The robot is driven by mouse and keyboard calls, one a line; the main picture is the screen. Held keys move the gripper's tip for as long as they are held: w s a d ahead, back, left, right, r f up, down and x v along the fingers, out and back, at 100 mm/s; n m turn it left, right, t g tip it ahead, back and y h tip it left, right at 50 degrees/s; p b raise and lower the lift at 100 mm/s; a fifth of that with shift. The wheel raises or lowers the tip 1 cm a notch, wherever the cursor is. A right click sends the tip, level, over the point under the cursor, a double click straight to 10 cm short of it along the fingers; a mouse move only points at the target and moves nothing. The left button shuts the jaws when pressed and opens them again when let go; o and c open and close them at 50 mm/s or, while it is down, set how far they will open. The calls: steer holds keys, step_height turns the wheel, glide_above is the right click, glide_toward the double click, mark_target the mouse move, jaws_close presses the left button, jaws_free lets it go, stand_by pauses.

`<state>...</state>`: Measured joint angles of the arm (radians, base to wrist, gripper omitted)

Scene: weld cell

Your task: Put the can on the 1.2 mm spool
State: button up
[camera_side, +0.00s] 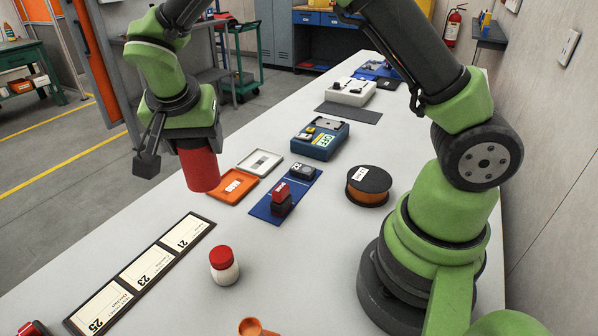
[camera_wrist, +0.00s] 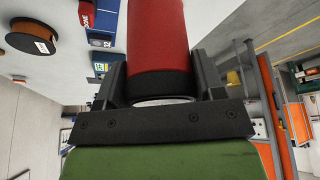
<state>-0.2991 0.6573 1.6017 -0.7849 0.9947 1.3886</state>
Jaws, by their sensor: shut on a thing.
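My gripper (camera_side: 193,143) is shut on a red can (camera_side: 200,171) and holds it above the left edge of the table, in the air. In the wrist view the red can (camera_wrist: 157,38) stands between the two dark fingers of my gripper (camera_wrist: 160,82), its dark end band toward the palm. The spool (camera_side: 369,190), black-flanged with copper-orange winding and a small white label, lies flat on the table to the right, close to my base. It also shows at the upper left of the wrist view (camera_wrist: 32,44). Its label is too small to read. The can and spool are well apart.
A blue mat (camera_side: 264,211) with a red-and-black object (camera_side: 281,197) lies between can and spool. An orange tray (camera_side: 232,188) and blue meter (camera_side: 319,142) are behind. A red-capped jar (camera_side: 224,267) and date board (camera_side: 143,272) are in front. Table around the spool is clear.

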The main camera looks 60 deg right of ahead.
steer(key=s+d+r+m+g, duration=0.1)
steer(key=s+d+m+g, duration=0.25)
steer(key=d+m, duration=0.45)
steer(key=s+d+r+m+g, duration=0.15)
steer(key=s+d+m, duration=0.35)
steer(key=d, duration=0.5)
steer(key=s+d+m+g+y, duration=0.2)
steer(key=s+d+m+y, duration=0.35)
steer(key=s+m, duration=0.75)
steer(key=shift+n+h, duration=0.3)
steer(key=shift+h, duration=0.25)
steer(key=f, duration=0.3)
steer(key=d+f, duration=0.1)
steer(key=f, duration=0.2)
steer(key=s+f, duration=0.1)
steer(key=f, duration=0.2)
steer(key=shift+s+d+f, duration=0.1)
steer(key=shift+d+f, duration=0.05)
steer(key=shift+f, duration=0.1)
steer(key=o, duration=1.2)
steer(key=shift+f, duration=0.1)
steer(key=shift+c, duration=0.2)
